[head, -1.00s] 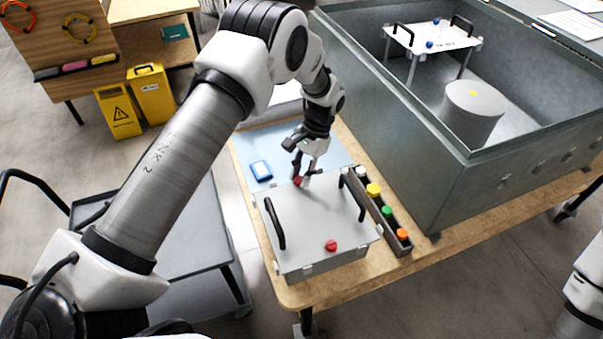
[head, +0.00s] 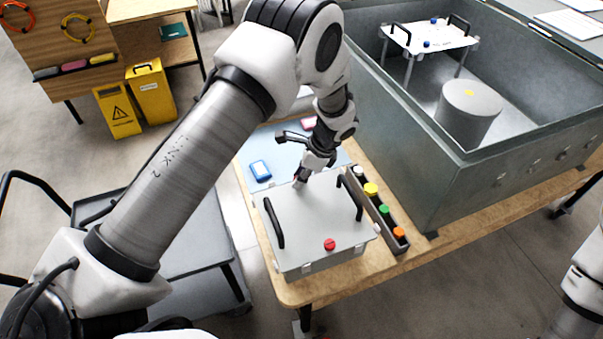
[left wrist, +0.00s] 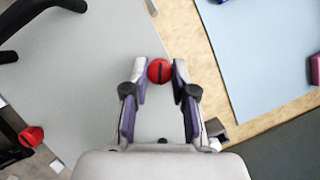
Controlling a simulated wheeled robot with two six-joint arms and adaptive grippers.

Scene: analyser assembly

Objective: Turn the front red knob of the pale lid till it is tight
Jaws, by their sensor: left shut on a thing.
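The pale lid (head: 310,225) lies on a box on the wooden table, with two black handles and two red knobs. My left gripper (head: 300,181) is at the lid's far edge, shut on the far red knob (left wrist: 160,71). In the left wrist view that knob sits between the fingertips, its dark slot pointing along the fingers. In the head view the gripper mostly hides it. The near red knob (head: 330,244) stands free by the near edge; it also shows in the left wrist view (left wrist: 31,136). My right gripper is out of view.
A rack (head: 396,236) with white, yellow, green and orange caps stands right of the lid. A large grey tank (head: 420,150) is beyond it. A blue item (head: 260,170) and a pink item (head: 309,122) lie on the light blue mat (head: 258,146) behind the lid.

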